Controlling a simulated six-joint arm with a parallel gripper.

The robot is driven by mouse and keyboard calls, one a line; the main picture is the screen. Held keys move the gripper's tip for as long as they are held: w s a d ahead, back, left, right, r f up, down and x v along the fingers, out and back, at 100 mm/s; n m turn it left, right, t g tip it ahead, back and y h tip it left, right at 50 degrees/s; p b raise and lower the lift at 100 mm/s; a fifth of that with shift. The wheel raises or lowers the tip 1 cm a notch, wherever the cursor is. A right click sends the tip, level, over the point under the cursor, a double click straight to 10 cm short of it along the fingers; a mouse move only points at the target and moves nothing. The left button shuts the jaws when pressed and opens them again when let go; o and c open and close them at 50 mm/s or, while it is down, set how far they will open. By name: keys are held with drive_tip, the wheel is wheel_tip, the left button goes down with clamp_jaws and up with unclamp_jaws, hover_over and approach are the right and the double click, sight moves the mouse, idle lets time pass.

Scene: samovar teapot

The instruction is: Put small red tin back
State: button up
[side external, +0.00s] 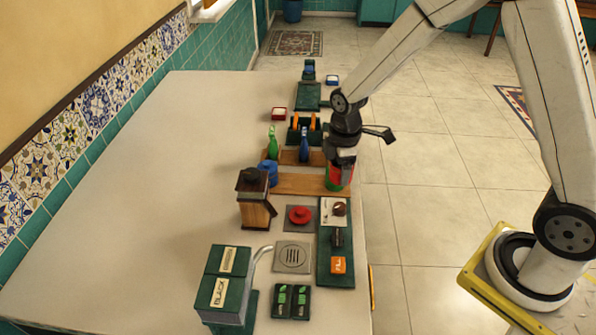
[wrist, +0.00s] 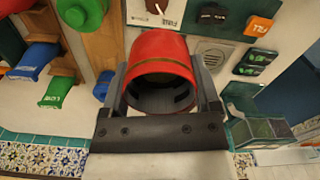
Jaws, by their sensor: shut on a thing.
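The small red tin (wrist: 160,52) is between the two fingers of my gripper (wrist: 163,80) in the wrist view. It has a thin gold-brown band, and its dark, hollow-looking end faces the camera. In the side external view my gripper (side external: 341,158) points down, and the red tin (side external: 335,180) shows below it at the right end of a wooden rack (side external: 295,184). Whether the tin touches the rack cannot be told.
A wooden grinder-like box (side external: 256,205), a red round lid (side external: 299,215) and a metal drain plate (side external: 292,256) stand nearer the camera. A dark green control panel (side external: 336,265) lies at the right edge. The table's left side is clear.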

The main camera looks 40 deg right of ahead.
drive_tip(key=shift+w+d, duration=0.25)
drive_tip(key=shift+d, duration=0.15)
drive_tip(key=shift+w+f, duration=0.3)
drive_tip(key=shift+w, duration=0.3)
drive_tip(key=w+f, duration=0.4)
drive_tip(key=w, duration=0.4)
hover_over(301, 184)
drive_tip(key=shift+s+f, duration=0.15)
drive_tip(key=shift+f, duration=2.2)
drive_tip(key=shift+w+f, duration=0.25)
drive_tip(key=shift+f, duration=1.6)
